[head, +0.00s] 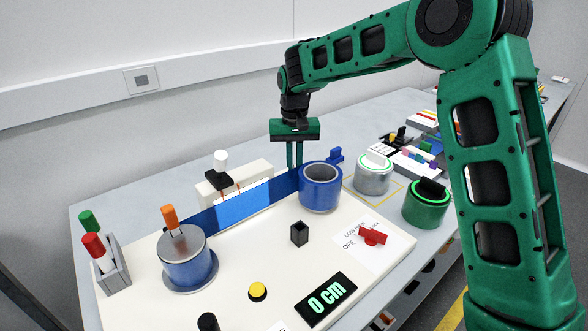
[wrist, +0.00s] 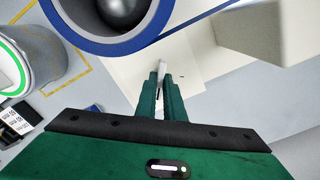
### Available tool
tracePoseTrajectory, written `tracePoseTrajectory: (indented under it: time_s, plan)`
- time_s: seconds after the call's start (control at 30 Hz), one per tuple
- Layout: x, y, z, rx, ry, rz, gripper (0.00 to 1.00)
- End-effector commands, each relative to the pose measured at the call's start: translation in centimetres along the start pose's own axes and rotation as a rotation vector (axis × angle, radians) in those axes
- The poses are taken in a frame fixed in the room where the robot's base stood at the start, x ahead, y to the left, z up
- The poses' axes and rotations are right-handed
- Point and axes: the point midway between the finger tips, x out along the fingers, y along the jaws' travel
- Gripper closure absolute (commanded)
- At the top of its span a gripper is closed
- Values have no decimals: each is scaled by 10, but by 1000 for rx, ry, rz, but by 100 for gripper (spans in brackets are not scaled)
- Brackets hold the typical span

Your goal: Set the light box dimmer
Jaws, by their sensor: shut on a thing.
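My gripper (head: 294,165) hangs with its fingers pointing down, behind the blue cup, at the right end of the blue strip. In the wrist view my gripper (wrist: 165,88) has its green fingers close together, with a thin pale piece (wrist: 162,66) between the fingertips; I cannot tell what it belongs to. A red knob (head: 372,236) sits on a white plate (head: 354,254) marked OFF, LOW and a partly hidden word, at the front right. My gripper is well apart from this knob.
The blue cup (head: 320,189) stands close to my fingers and holds a grey ball (wrist: 118,8). A lidded blue pot (head: 187,262), a black block (head: 299,234), a yellow button (head: 257,291) and a "0 cm" display (head: 326,299) share the white board (head: 240,245).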

Motion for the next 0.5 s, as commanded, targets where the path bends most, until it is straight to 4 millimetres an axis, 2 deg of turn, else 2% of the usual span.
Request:
tracePoseTrajectory:
  time_s: [0.2,0.5]
  plan:
    - [-3,1,-4,191,11,-4,100]
    - [-3,0,-4,374,10,-5,100]
